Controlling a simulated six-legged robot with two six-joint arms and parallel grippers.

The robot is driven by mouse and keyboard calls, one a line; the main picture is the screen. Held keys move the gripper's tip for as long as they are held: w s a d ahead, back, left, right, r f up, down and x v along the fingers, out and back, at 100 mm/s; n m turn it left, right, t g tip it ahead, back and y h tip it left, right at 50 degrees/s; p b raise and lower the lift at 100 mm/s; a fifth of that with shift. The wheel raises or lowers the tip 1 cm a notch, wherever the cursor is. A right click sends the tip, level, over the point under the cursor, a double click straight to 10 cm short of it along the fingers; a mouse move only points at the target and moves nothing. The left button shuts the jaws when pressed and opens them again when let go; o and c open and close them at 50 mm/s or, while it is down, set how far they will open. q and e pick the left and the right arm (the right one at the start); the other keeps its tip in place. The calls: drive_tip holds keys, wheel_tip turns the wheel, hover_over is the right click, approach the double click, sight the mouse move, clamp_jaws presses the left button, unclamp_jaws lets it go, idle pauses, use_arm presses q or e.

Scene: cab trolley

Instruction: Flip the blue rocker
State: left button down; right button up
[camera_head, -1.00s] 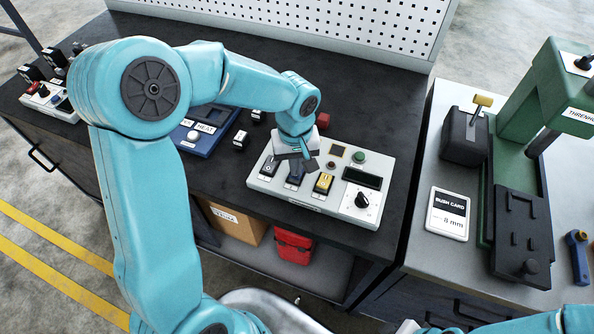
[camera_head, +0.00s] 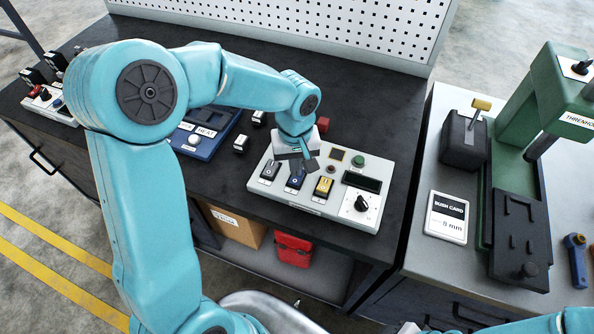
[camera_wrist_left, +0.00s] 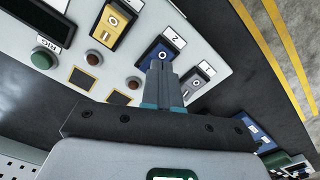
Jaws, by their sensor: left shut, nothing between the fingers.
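The blue rocker (camera_head: 296,180) sits in the light grey control panel (camera_head: 335,211) on the dark bench, between a dark rocker (camera_head: 270,170) on its left and a yellow rocker (camera_head: 323,186) on its right. My left gripper (camera_head: 308,168) is shut and empty, with its tips at the blue rocker's far end. In the left wrist view the shut fingertips (camera_wrist_left: 162,68) overlap the edge of the blue rocker (camera_wrist_left: 163,47) and hide part of it. I cannot tell whether they touch it. My right gripper is not in view.
The panel also has a green button (camera_head: 358,160), a dark display (camera_head: 362,181) and a dial (camera_head: 362,202). A blue box (camera_head: 205,133) stands to the left. A second bench with a green press (camera_head: 520,130) stands at the right, beyond a gap.

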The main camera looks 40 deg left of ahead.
sight(295, 180)
use_arm(q)
wheel_tip(295, 180, up, 5)
drive_tip(key=p, duration=0.2)
drive_tip(key=shift+f+p, duration=0.15)
drive_tip(key=shift+p, duration=0.15)
drive_tip(key=shift+s, duration=0.1)
idle(0.3)
